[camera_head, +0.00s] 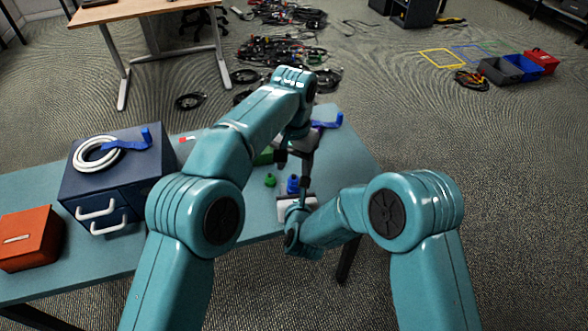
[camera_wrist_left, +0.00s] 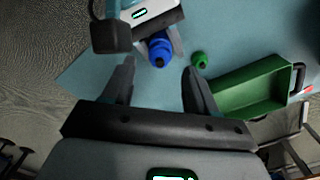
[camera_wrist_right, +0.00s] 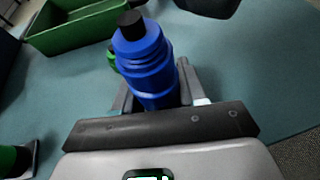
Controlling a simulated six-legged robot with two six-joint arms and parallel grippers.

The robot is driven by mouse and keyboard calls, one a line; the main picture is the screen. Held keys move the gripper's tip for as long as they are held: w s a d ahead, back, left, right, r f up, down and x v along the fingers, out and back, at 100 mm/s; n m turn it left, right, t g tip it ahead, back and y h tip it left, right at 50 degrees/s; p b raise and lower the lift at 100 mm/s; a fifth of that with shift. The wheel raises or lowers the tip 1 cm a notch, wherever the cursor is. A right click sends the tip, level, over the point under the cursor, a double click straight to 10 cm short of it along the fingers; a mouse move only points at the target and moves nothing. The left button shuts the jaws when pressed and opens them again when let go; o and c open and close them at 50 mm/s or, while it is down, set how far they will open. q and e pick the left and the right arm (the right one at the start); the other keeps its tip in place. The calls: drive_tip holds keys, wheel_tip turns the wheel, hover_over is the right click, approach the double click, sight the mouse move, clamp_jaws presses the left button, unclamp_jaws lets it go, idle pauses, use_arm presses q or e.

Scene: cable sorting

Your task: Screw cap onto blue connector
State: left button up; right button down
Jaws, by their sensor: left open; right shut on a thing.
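The blue connector (camera_wrist_right: 148,68) stands between the fingers of my right gripper (camera_wrist_right: 150,98), which is shut on it. It has a ribbed blue body and a black top; I cannot tell whether that top is a separate cap. It also shows in the head view (camera_head: 292,184) near the table's front edge, and in the left wrist view (camera_wrist_left: 159,47). My left gripper (camera_wrist_left: 157,74) is open and empty, its fingers pointing toward the blue connector from a short distance. No loose cap can be made out.
A small green connector (camera_head: 270,181) stands just left of the blue one. A green tray (camera_wrist_left: 250,92) lies behind them. A dark blue drawer box (camera_head: 118,170) with a white coil (camera_head: 97,155) and an orange box (camera_head: 28,240) stand at the table's left.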

sight(294, 175)
use_arm(q)
drive_tip(key=shift+n, duration=0.4)
drive_tip(key=shift+c, duration=0.5)
drive_tip(key=n, duration=0.2)
drive_tip(key=r+n, duration=0.1)
drive_tip(key=shift+s+a+n, duration=0.1)
drive_tip(key=shift+a+n, duration=0.15)
drive_tip(key=shift+n, duration=0.15)
drive_tip(key=n, duration=0.1)
drive_tip(key=r+n, duration=0.1)
drive_tip(key=n, duration=0.1)
drive_tip(key=shift+r, duration=0.1)
drive_tip(key=shift+r+n, duration=0.3)
drive_tip(key=shift+n, duration=0.3)
drive_tip(key=shift+d+r, duration=0.2)
drive_tip(key=shift+r, duration=0.05)
drive_tip(key=shift+f, duration=4.05)
